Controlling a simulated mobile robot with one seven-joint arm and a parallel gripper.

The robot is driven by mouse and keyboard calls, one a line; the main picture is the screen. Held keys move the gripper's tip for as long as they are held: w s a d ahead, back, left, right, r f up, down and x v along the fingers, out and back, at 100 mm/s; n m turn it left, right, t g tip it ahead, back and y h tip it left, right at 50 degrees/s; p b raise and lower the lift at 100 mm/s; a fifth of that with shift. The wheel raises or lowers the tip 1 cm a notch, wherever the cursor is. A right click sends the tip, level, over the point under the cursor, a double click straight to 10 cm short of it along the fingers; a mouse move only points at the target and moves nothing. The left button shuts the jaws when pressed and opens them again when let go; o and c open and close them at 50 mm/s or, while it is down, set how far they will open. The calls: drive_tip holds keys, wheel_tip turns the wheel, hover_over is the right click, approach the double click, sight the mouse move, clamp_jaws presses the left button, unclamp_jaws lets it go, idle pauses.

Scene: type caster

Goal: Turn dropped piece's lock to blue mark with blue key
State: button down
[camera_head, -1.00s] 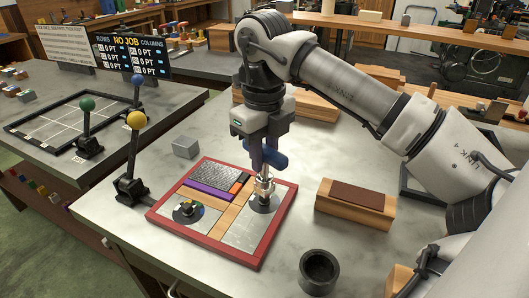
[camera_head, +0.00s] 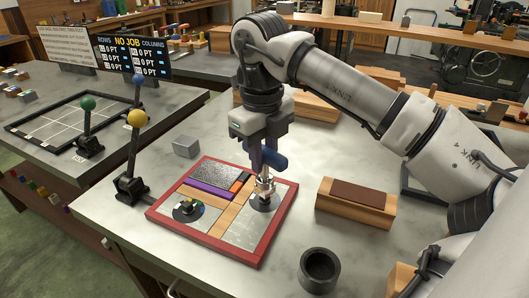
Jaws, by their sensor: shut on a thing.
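My gripper (camera_head: 268,168) is shut on the blue key (camera_head: 272,160), whose blue handle sticks out at the jaws. The key points down at the silver lock (camera_head: 265,186) on a dark round dial at the right side of the red-framed tray (camera_head: 282,222). The key's lower end meets the lock; I cannot tell how deep it sits. A second lock (camera_head: 187,208) on a dark dial with coloured marks is at the tray's left front. The marks on the right dial are mostly hidden or too small to tell.
A yellow-knobbed lever (camera_head: 134,150) stands left of the tray, with a grey block (camera_head: 186,147) behind it. A wooden block with a brown top (camera_head: 356,202) is to the right. A dark cup (camera_head: 319,270) stands in front. A sign reads NO JOB (camera_head: 130,52).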

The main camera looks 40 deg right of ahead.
sight(264, 167)
drive_tip(key=shift+a+f+b, duration=0.1)
drive_tip(key=shift+f+b, duration=0.4)
drive_tip(key=shift+f, duration=1)
drive_tip(key=shift+f+m+b, duration=0.1)
drive_tip(key=shift+m+b, duration=0.3)
drive_tip(key=shift+m, duration=0.7)
drive_tip(key=m+b, duration=0.1)
drive_tip(key=m, duration=0.2)
drive_tip(key=shift+w+m, duration=0.1)
drive_tip(key=shift+m, duration=0.2)
drive_tip(key=shift+d, duration=0.2)
drive_tip(key=shift+w+d+r+y+p, duration=0.1)
drive_tip(key=shift+d+r+y+p, duration=0.05)
drive_tip(key=shift+r+p, duration=0.35)
drive_tip(key=shift+w+d+r+y+p, duration=0.1)
drive_tip(key=shift+d+r+y+p, duration=0.05)
drive_tip(key=shift+r+p, duration=0.3)
drive_tip(key=shift+r, duration=0.15)
